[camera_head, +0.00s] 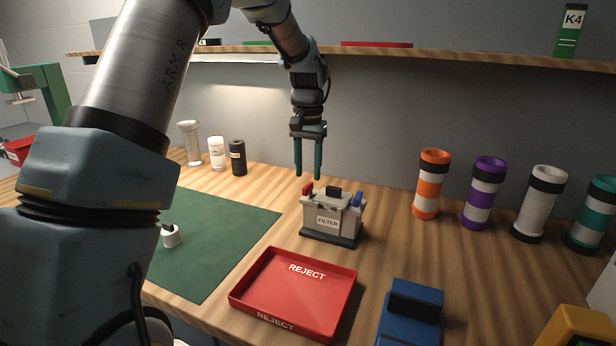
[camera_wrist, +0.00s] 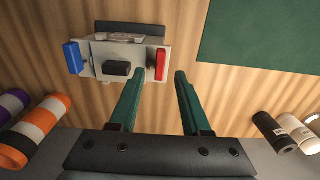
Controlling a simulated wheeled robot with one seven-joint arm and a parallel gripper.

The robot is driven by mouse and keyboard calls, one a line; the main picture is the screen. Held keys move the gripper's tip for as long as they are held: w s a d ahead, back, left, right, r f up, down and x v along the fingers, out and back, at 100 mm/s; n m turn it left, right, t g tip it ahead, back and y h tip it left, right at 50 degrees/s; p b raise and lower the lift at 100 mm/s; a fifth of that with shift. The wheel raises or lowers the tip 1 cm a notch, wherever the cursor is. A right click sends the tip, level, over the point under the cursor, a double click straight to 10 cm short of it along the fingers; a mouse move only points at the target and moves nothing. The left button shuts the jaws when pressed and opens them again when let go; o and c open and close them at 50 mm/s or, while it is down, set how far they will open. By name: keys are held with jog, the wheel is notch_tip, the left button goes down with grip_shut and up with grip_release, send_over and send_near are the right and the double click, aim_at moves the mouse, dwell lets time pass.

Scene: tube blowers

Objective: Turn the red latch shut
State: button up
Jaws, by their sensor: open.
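The red latch (camera_head: 308,189) stands upright on the left end of the grey filter box (camera_head: 328,222), which is labelled FILTER. A blue latch (camera_head: 358,200) is on the box's right end, and a black knob sits on top between them. My gripper (camera_head: 308,176) points down just above the red latch in the head view, with its two green fingers apart and empty. In the wrist view, the red latch (camera_wrist: 160,65) shows between and beyond the fingertips of my gripper (camera_wrist: 162,76), nearer the left finger. I cannot tell whether a finger touches it.
A red REJECT tray (camera_head: 345,290) and a blue block (camera_head: 412,310) lie in front of the box. A green mat (camera_head: 230,217) is to the left with a small white part. Several striped tubes (camera_head: 430,185) stand at right. A shelf (camera_head: 380,52) runs above.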

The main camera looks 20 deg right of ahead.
aim_at(308, 185)
jog(key=shift+f+p, duration=0.35)
jog(key=shift+f, duration=1.5)
grip_shut()
